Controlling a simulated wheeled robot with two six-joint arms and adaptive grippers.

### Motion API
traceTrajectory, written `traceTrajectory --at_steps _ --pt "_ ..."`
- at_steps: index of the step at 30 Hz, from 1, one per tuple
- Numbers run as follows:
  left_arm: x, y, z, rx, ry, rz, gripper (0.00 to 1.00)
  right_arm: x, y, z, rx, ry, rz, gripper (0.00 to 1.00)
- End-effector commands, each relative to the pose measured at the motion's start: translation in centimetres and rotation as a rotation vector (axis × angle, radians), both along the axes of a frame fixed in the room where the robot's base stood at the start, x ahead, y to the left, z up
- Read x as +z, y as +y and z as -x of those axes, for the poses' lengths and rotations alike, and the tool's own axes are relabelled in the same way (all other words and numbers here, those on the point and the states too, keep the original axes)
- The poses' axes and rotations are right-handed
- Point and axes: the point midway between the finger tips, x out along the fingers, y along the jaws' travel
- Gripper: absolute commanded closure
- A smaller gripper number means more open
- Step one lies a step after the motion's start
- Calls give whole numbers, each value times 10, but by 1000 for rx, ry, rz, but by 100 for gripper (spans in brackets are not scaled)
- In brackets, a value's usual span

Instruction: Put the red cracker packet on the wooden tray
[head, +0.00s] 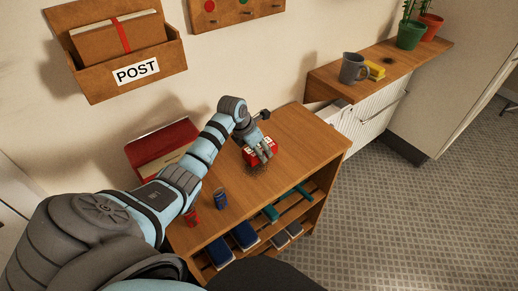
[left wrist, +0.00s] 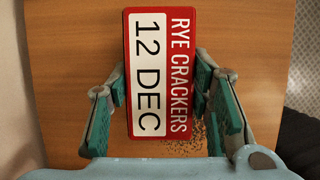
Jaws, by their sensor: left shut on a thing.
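The red cracker packet (head: 249,158) is at the cabinet's wooden top (head: 295,130), with its label facing up. In the left wrist view the packet (left wrist: 147,75) reads "RYE CRACKERS" and "12 DEC". My left gripper (head: 263,154) is over it, and its fingers (left wrist: 160,80) are shut on the packet's two long sides. I cannot tell whether the packet touches the wood. I cannot make out a separate wooden tray in either view. My right gripper is not in view.
Dark specks (head: 257,169) lie beside the packet. A blue can (head: 220,198) and a red can (head: 192,217) stand near my left arm. An open red box (head: 165,145) is behind. A grey mug (head: 353,69) stands on the right-hand shelf. The cabinet top's right end is clear.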

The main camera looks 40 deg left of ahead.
Motion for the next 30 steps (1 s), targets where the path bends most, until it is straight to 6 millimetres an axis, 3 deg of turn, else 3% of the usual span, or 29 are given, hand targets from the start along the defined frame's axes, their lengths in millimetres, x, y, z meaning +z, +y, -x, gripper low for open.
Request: traceTrajectory --at_steps 7,8,11,23,26,30 --pt "-2 0 0 0 -1 0 87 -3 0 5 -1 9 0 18" --pt "-2 0 0 0 -1 0 51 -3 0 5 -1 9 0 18" --pt "-1 0 0 0 -1 0 35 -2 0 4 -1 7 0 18" --pt "5 1 0 0 -1 -1 34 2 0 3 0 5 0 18" --pt "19 3 5 0 -4 -2 34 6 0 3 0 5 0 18" --pt "52 8 18 0 -5 -4 34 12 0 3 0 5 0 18"
